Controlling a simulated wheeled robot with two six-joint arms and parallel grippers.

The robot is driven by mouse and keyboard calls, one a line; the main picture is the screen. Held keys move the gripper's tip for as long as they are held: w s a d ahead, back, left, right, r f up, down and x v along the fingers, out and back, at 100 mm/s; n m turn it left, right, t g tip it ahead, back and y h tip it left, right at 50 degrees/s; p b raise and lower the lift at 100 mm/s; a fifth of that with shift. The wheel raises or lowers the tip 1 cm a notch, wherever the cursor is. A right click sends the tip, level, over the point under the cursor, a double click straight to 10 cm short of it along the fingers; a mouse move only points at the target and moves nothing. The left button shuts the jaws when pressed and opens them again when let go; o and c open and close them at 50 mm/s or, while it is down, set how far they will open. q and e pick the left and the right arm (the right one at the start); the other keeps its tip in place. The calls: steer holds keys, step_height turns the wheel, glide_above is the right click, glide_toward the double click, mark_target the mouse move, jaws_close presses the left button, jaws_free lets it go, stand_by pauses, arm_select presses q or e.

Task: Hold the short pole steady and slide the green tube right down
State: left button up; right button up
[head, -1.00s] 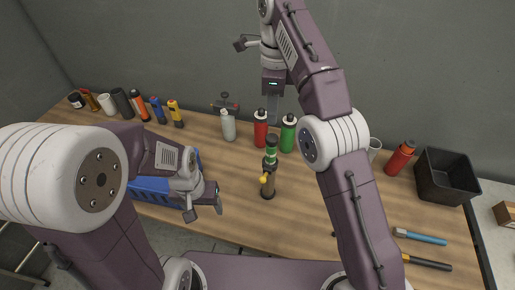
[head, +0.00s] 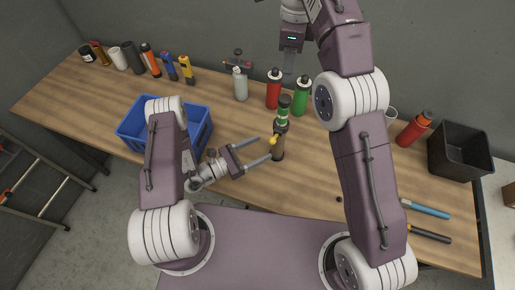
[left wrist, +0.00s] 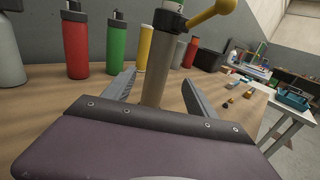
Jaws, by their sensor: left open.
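The short pole (head: 278,152) stands upright on the table, with a yellow lever (head: 273,140) on its side. The green tube (head: 283,112), with a dark top, sits around the pole's upper part. My left gripper (head: 265,148) is open, its two fingers reaching the pole at mid-height. In the left wrist view the pole (left wrist: 160,65) shows between the open fingers, and its foot is hidden by the gripper. My right gripper (head: 289,64) hangs above the tube, pointing down. Only one finger edge shows, so its opening is unclear.
Red (head: 273,90) and green (head: 301,96) bottles stand close behind the pole. A blue crate (head: 203,140) is left, partly behind my left arm. A black bin (head: 460,152) and tools (head: 425,209) lie right. Table front of the pole is clear.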

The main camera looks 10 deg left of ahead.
mark_target(280, 138)
arm_select(q)
steer(key=x, duration=0.9)
steer(key=shift+w+f, duration=0.1)
steer(key=shift+w, duration=0.05)
